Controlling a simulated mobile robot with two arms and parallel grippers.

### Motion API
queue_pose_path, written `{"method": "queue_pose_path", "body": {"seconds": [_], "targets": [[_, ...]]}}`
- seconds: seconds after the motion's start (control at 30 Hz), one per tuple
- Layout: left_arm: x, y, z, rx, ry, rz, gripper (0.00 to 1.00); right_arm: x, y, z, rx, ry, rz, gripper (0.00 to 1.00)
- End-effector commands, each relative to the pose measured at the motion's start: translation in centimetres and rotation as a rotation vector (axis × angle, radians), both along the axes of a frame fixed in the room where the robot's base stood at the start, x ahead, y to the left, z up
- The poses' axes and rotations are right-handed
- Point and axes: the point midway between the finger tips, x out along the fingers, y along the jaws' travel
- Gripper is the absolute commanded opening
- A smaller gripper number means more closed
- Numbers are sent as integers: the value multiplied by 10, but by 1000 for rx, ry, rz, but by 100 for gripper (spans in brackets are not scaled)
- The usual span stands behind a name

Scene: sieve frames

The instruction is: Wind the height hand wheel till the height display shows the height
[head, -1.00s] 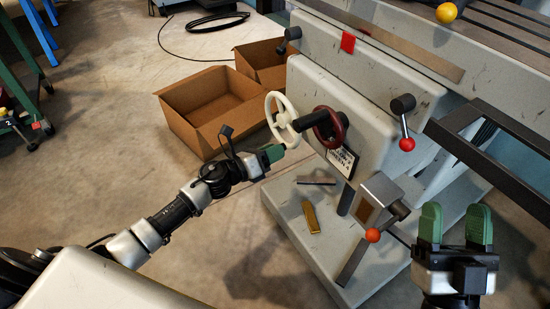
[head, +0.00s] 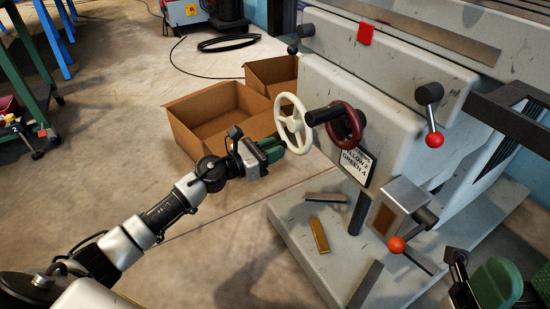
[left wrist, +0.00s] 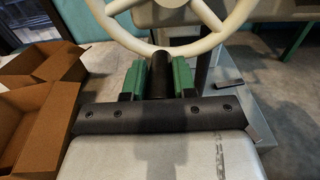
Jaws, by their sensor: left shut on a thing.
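The white spoked hand wheel (head: 294,124) stands on the left side of the grey machine (head: 385,105). My left gripper (head: 291,149) is at its lower rim. In the left wrist view the gripper (left wrist: 160,78) is shut on a black handle (left wrist: 161,68) at the rim of the white wheel (left wrist: 203,44). A dark red hand wheel (head: 353,125) with a black handle (head: 325,114) is just right of it. No readable height display shows; I cannot tell which wheel sets height. My right gripper (head: 497,283) is at the lower right, partly cut off, its opening unclear.
A card (head: 356,166) with "2" and "GREEN 4" hangs below the red wheel. Red-knobbed (head: 434,139) and orange-knobbed (head: 396,244) levers stick out. A brass piece (head: 319,235) lies on the machine's base. Open cardboard boxes (head: 215,115) stand behind my left arm.

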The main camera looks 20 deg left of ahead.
Motion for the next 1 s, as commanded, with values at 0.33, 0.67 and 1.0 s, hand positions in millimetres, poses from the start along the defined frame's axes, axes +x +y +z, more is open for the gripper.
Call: {"method": "queue_pose_path", "body": {"seconds": [0.33, 0.67, 1.0], "targets": [[3, 7, -8, 76, -37, 4, 0, 4, 1, 3, -3, -30, -2, 58], [3, 7, -7, 79, -41, 5, 0, 4, 1, 4, -4, -33, -2, 58], [4, 7, -2, 73, -47, 4, 52, 4, 1, 4, -4, -33, -2, 58]]}}
